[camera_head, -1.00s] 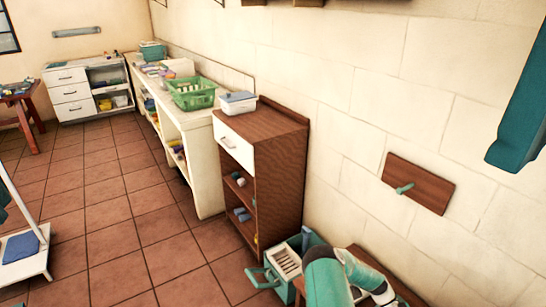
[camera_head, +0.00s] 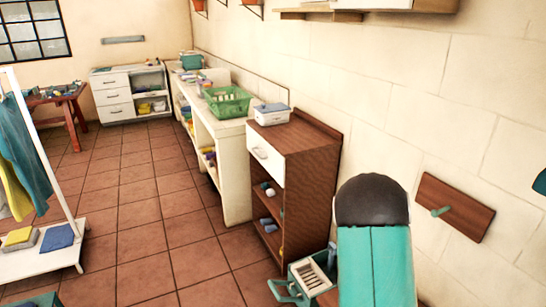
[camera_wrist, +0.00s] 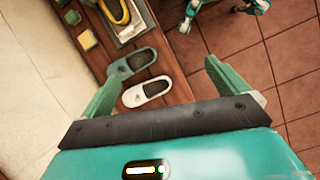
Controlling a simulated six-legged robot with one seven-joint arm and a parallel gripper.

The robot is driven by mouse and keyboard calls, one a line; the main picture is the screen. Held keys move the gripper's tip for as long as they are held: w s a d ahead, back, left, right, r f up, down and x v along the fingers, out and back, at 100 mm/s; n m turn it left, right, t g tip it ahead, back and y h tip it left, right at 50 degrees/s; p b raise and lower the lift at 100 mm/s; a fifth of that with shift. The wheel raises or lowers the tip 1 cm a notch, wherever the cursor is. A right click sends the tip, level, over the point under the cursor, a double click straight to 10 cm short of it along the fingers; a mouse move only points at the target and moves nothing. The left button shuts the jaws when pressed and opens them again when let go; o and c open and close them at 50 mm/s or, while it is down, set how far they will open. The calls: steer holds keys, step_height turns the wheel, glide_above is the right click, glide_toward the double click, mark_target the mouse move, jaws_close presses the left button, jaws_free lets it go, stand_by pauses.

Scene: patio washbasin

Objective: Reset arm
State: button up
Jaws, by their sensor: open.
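My gripper (camera_wrist: 160,90) shows in the wrist view with its two green fingers spread wide apart and nothing between them. It hangs above a brown wooden bench (camera_wrist: 181,92) that bears a green slipper (camera_wrist: 131,66) and a white slipper (camera_wrist: 146,92). The slippers lie beyond the fingertips, not held. In the head view my teal arm with a dark rounded joint stands at the lower right and the gripper is out of sight.
A brown cabinet (camera_head: 318,180) with a white drawer stands against the wall, with a teal crate (camera_head: 312,274) at its foot. A green basket (camera_head: 228,102) sits on the white counter (camera_head: 238,180). A clothes rack (camera_head: 62,170) stands at left. Tiled floor between is clear.

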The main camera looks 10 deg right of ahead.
steer(key=s+a+r+t, duration=0.2)
steer(key=a+r+t, duration=0.3)
steer(key=a+r, duration=1.3)
steer(key=s+a+r+t, duration=0.5)
steer(key=s+a+r, duration=0.4)
steer(key=s+a, duration=0.1)
steer(key=shift+s+a+r+n+y, duration=0.2)
steer(key=shift+s+n+y, duration=0.15)
steer(key=shift+s, duration=0.25)
